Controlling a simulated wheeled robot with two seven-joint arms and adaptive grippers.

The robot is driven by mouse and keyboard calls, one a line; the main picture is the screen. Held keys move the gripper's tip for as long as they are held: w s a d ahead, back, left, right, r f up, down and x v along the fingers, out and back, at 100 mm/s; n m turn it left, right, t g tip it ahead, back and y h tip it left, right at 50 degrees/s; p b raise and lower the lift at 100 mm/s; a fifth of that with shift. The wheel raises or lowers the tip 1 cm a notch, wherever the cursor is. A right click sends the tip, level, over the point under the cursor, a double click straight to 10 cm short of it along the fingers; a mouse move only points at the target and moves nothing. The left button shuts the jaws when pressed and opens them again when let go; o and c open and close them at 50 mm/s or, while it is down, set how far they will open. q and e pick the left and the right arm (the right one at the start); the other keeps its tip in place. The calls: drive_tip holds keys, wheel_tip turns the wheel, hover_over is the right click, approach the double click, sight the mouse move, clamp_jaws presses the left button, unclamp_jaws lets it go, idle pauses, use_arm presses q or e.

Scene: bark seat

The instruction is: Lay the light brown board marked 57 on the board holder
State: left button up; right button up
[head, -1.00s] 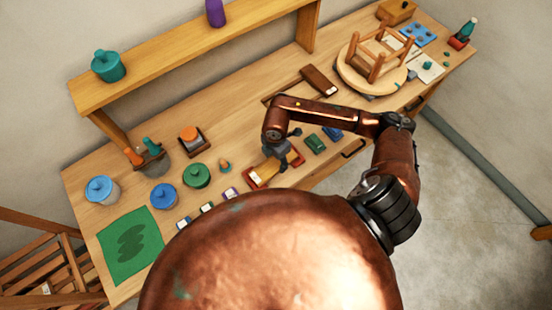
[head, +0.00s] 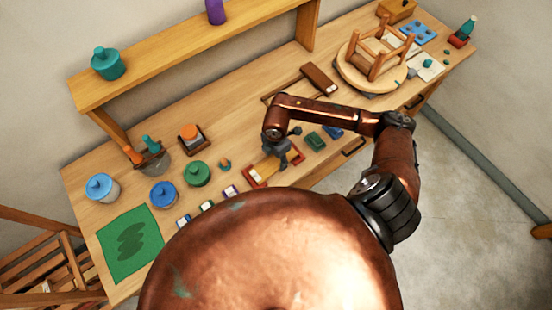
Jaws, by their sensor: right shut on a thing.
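My right gripper (head: 283,162) points down at a shallow red-edged tray (head: 253,180) at the bench's front middle. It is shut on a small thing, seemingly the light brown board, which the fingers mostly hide. No number 57 can be read. Behind the gripper lies a low wooden frame with a dark brown bar (head: 319,78) at its right. This may be the board holder, but I cannot tell for sure; my forearm covers part of it. My left gripper is not in view.
A green block (head: 315,140) and a blue block (head: 333,130) lie right of the tray. Small labelled pieces, lidded pots (head: 163,194) and a green mat (head: 130,245) are to the left. An upturned stool (head: 376,55) stands at the right. Bare bench shows behind the gripper.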

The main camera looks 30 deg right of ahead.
drive_tip(key=shift+s+d+f, duration=0.15)
drive_tip(key=shift+s+f, duration=0.05)
drive_tip(key=shift+f, duration=0.2)
drive_tip(key=o, duration=1.6)
drive_tip(key=shift+w, duration=0.2)
drive_tip(key=shift+o, duration=1.1)
drive_tip(key=shift+r, duration=0.2)
drive_tip(key=shift+o, duration=0.4)
drive_tip(key=shift+o, duration=1.1)
drive_tip(key=shift+r, duration=0.15)
